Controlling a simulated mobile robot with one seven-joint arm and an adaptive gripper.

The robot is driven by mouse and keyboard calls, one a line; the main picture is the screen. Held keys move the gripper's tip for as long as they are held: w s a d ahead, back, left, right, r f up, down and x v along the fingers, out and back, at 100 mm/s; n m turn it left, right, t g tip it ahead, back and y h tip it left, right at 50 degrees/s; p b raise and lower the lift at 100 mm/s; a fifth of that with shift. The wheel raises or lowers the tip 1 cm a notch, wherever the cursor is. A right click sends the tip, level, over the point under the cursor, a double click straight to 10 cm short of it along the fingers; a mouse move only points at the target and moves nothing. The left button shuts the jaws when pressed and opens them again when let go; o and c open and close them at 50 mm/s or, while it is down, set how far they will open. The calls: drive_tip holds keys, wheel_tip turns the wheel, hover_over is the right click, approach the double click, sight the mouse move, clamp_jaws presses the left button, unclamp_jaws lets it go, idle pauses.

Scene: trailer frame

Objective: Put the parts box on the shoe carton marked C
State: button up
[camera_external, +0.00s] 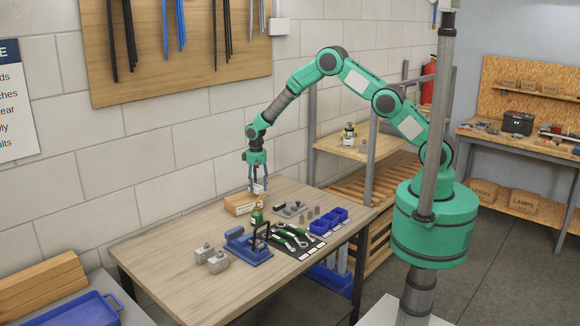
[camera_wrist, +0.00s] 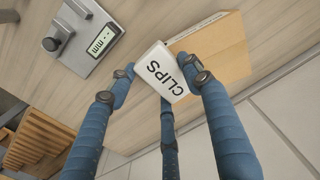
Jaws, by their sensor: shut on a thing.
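A small white box marked CLIPS, which I take for the parts box (camera_wrist: 167,72), is held between the blue fingers of my gripper (camera_wrist: 160,85). In the external view my gripper (camera_external: 258,182) points down, shut on the white box (camera_external: 258,189), above the back of the workbench. A tan carton (camera_external: 238,205) lies on the bench just below and left of the box. The carton also shows in the wrist view (camera_wrist: 225,45), partly covered by the box and a finger. No letter C is readable on it. I cannot tell how high the box is above it.
The workbench (camera_external: 165,250) is bare at its left. A green bottle (camera_external: 257,216) stands near the carton. A grey gauge (camera_wrist: 90,38), blue clamp (camera_external: 250,248), tool mat (camera_external: 295,240), blue bins (camera_external: 333,219) and metal blocks (camera_external: 212,258) occupy the rest. A wall runs behind.

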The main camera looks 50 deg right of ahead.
drive_tip(key=shift+w+a+f, duration=0.1)
drive_tip(key=shift+w+a, duration=0.1)
drive_tip(key=shift+w, duration=0.45)
drive_tip(key=shift+w+a+f, duration=0.1)
drive_tip(key=shift+w+a, duration=0.05)
drive_tip(key=shift+w, duration=0.45)
drive_tip(key=shift+f, duration=0.1)
drive_tip(key=shift+f+p, duration=0.5)
drive_tip(key=shift+f, duration=1.1)
drive_tip(key=shift+f, duration=0.15)
drive_tip(key=o, duration=1.2)
drive_tip(key=shift+c, duration=0.2)
wheel_tip(320, 180, up, 12)
drive_tip(key=shift+r+b, duration=0.15)
drive_tip(key=shift+b, duration=0.65)
